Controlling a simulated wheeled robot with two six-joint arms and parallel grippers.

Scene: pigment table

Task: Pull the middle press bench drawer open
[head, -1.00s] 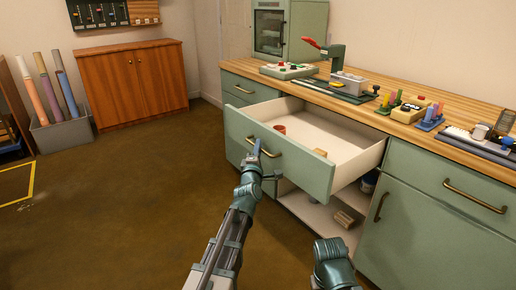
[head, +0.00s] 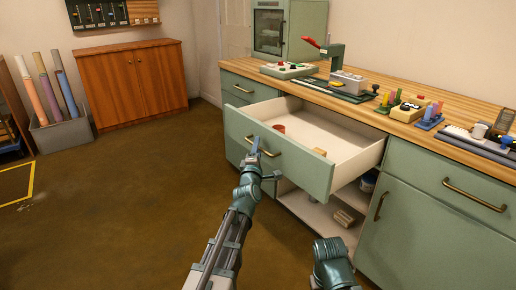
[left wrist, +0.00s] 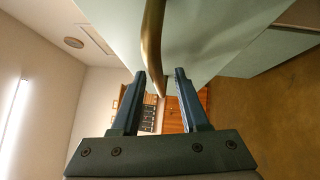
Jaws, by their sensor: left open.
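The middle press bench drawer (head: 290,160) is pulled well out of the green bench, and its white inside shows. A small reddish-brown pot (head: 279,129) and a tan block (head: 320,152) are in it. Its brass bar handle (head: 264,145) is on the front panel. My left gripper (head: 256,146) is at this handle. In the left wrist view the handle (left wrist: 152,40) runs down between the tips of my open left gripper (left wrist: 160,73), with a gap to each finger. Part of my right arm shows at the bottom of the head view; its gripper is out of the picture.
The worktop (head: 450,145) carries a red-handled press (head: 335,60), a button box (head: 289,69) and colored holders. Below the drawer is an open shelf (head: 318,215) with a block. A closed cabinet door (head: 415,235) is to the right.

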